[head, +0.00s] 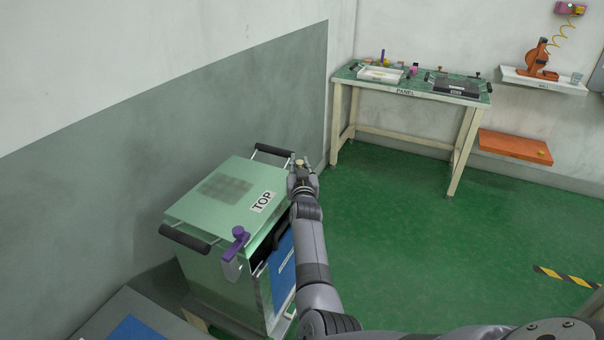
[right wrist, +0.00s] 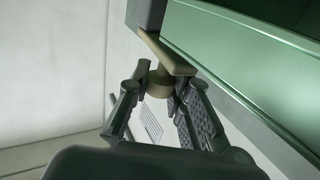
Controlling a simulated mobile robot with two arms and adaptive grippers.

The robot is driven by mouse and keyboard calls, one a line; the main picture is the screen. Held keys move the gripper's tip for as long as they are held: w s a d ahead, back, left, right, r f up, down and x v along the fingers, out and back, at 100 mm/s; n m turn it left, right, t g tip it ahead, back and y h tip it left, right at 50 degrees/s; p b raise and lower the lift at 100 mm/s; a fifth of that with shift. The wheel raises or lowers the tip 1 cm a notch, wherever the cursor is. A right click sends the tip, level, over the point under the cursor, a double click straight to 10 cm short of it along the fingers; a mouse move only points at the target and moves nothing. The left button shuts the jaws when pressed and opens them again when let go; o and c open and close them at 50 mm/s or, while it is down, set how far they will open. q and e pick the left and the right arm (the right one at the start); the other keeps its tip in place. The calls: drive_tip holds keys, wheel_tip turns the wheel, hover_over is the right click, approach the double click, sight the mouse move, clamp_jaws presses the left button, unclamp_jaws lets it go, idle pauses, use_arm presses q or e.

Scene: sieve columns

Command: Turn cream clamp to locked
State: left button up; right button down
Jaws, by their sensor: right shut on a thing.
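The cream clamp (right wrist: 161,80) shows in the right wrist view as a tan round knob with a flat bar above it, at the edge of the green cabinet. In the head view a small part of the clamp (head: 299,163) shows at the cabinet's far right corner, mostly hidden by my gripper. My right gripper (head: 301,178) is shut on the clamp; in the right wrist view its two fingers (right wrist: 158,98) stand on either side of the knob. Whether the clamp is locked cannot be told. My left gripper is not in view.
The green cabinet (head: 180,208) marked TOP has black handles and a purple clamp (head: 237,240) at its near corner. A table (head: 420,92) marked PANEL, a wall shelf (head: 560,87) and an orange shelf (head: 510,146) stand farther back.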

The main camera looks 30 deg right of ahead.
sight(299, 161)
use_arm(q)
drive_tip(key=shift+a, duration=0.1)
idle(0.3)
use_arm(e)
drive_tip(key=c, duration=1.5)
unclamp_jaws()
drive_tip(key=shift+w+a, duration=0.1)
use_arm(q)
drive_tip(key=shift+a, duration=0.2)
use_arm(e)
drive_tip(key=shift+o, duration=0.3)
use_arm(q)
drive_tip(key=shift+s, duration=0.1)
use_arm(e)
drive_tip(key=shift+r, duration=0.1)
wheel_tip(299, 161, up, 10)
drive_tip(key=shift+f, duration=0.1)
